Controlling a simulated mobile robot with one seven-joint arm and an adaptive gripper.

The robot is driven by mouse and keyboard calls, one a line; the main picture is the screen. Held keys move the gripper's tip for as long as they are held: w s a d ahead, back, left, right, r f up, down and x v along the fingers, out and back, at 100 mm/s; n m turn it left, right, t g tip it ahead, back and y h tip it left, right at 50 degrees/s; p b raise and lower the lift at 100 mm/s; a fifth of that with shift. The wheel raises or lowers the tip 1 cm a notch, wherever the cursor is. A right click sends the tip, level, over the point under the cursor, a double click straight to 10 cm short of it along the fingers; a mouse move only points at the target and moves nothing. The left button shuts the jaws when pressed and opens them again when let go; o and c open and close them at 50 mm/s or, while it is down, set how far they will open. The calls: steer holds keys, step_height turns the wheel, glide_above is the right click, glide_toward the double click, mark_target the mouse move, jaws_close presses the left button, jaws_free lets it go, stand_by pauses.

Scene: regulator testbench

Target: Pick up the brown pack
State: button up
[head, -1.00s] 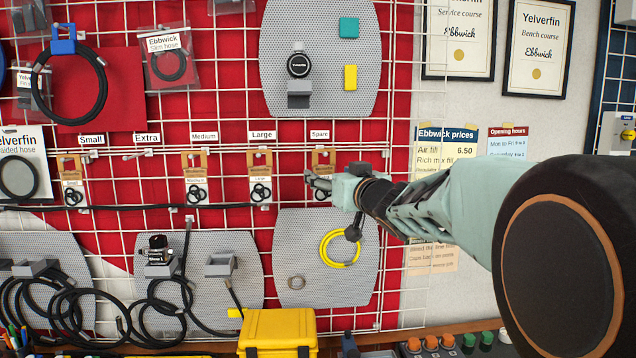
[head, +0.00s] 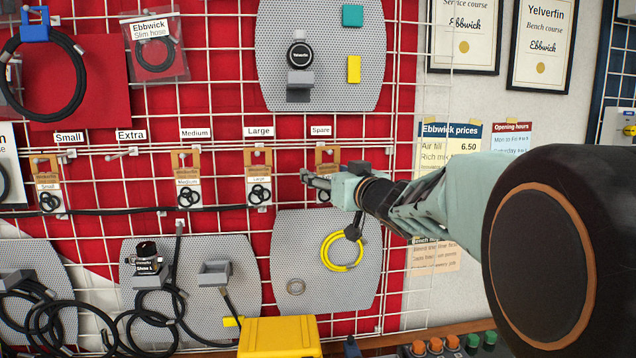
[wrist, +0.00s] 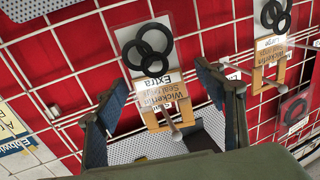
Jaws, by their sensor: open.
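Several brown-card packs with black rings hang in a row on the wall grid. The one under the Spare sign (head: 327,158) is partly hidden by my gripper (head: 312,181). In the wrist view this brown pack (wrist: 161,92) reads "Extra" and hangs from a metal hook, upside down in the picture. My gripper (wrist: 160,85) is open, with one finger on each side of the pack's card. No clear contact shows. Other brown packs hang under Small (head: 47,186), Medium (head: 187,170) and Large (head: 259,170). The Large pack also shows in the wrist view (wrist: 271,48).
The hook under the Extra sign (head: 122,154) is bare. Grey perforated panels (head: 355,215) sit below and above the row, one with a yellow coil (head: 343,266). A yellow box (head: 280,338) stands on the bench below. A black hose (head: 110,212) runs under the packs.

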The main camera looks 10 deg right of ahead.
steer(key=shift+s+d, duration=0.1)
steer(key=shift+c, duration=1.1)
steer(key=c, duration=0.9)
steer(key=shift+o, duration=0.2)
steer(key=shift+r, duration=0.3)
